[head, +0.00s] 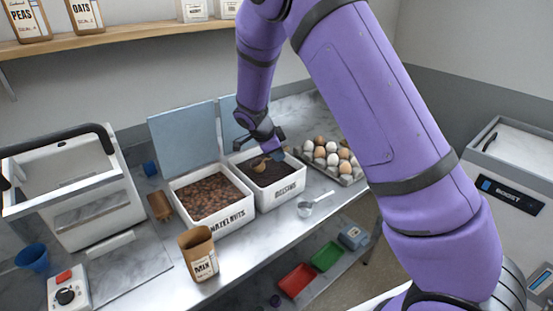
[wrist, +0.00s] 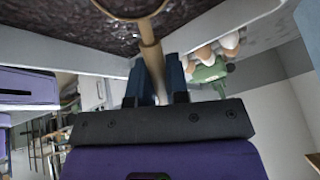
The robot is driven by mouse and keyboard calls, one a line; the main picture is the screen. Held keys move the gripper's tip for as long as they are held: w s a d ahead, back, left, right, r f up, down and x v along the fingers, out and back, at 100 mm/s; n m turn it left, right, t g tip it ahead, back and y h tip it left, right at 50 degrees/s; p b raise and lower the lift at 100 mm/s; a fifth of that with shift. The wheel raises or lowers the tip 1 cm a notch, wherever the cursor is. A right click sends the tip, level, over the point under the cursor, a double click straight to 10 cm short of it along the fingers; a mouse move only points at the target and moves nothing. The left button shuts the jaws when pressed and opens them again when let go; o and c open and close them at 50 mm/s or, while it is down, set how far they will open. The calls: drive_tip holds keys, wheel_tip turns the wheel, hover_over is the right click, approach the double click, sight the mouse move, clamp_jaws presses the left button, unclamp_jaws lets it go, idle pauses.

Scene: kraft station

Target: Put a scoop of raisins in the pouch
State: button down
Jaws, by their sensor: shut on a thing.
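My gripper (head: 277,156) is over the back part of the raisins bin (head: 282,196), shut on the handle of a wooden scoop (head: 260,166). In the wrist view the scoop handle (wrist: 151,55) runs between the two blue fingers of my gripper (wrist: 155,75), and the scoop's bowl shows only in part at the top edge. The scoop is at or just above the dark raisins (head: 271,177); I cannot tell if the bowl holds any. The pouch, a brown paper bag labelled MIX (head: 203,266), stands open and upright at the counter's front edge.
A hazelnuts bin (head: 228,220) stands left of the raisins bin, with raised blue lids (head: 184,139) behind. A metal scoop (head: 315,203) lies in front. An egg tray (head: 350,178) is at right. A white container with a black handle (head: 88,205) and a dial device (head: 68,292) are at left.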

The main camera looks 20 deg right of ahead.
drive_tip(key=shift+d+r+y, duration=0.15)
drive_tip(key=shift+r+y, duration=0.1)
drive_tip(key=shift+r, duration=0.55)
drive_tip(key=shift+d+r+y, duration=0.1)
drive_tip(key=shift+r+y, duration=0.15)
drive_tip(key=shift+r, duration=0.5)
drive_tip(key=shift+s+d+r+t+y, duration=0.1)
drive_tip(key=shift+d+r+t+y, duration=0.1)
drive_tip(key=shift+r+y, duration=0.7)
drive_tip(key=shift+d+r+t+y, duration=0.1)
drive_tip(key=shift+r+t+y, duration=0.1)
drive_tip(key=shift+r+y, duration=0.7)
drive_tip(key=shift+r+h, duration=0.25)
drive_tip(key=shift+h, duration=0.05)
drive_tip(key=shift+d+m, duration=0.15)
drive_tip(key=shift+m, duration=0.15)
